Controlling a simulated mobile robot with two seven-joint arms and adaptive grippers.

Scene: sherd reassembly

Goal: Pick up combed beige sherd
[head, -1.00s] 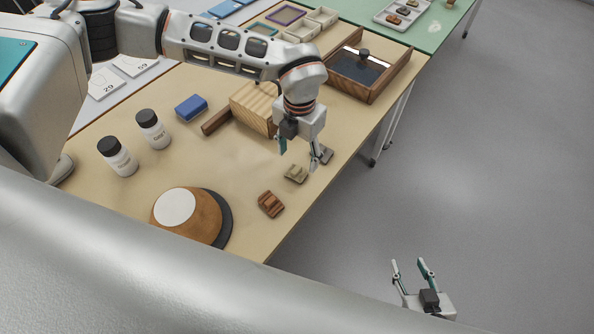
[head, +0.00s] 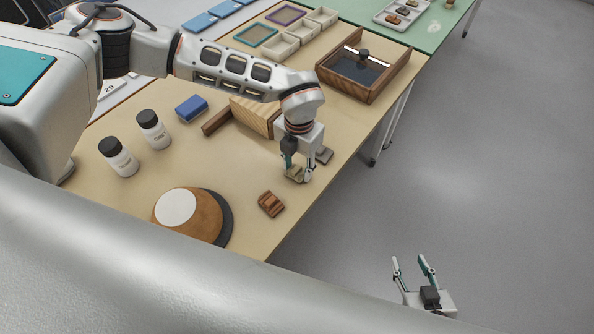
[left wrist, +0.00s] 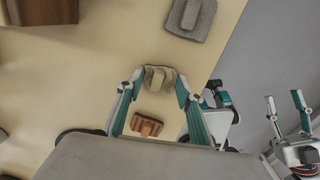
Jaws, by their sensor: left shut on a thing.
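The combed beige sherd (head: 293,172) lies near the right edge of the tan table in the head view. It also shows between the fingertips in the left wrist view (left wrist: 160,79). My left gripper (head: 299,174) reaches down over it and is shut on it, one finger on each side. The fingers partly hide the sherd in the head view. I cannot tell any gap between the sherd and the table. My right gripper (head: 416,268) is open and empty, out over the grey floor.
A reddish-brown sherd (head: 271,203) lies nearer me and a grey sherd (head: 324,155) lies just beyond the left gripper. A brown round form with a white top (head: 188,212), two bottles (head: 118,157), a blue block (head: 191,109) and a wooden box (head: 365,66) stand around.

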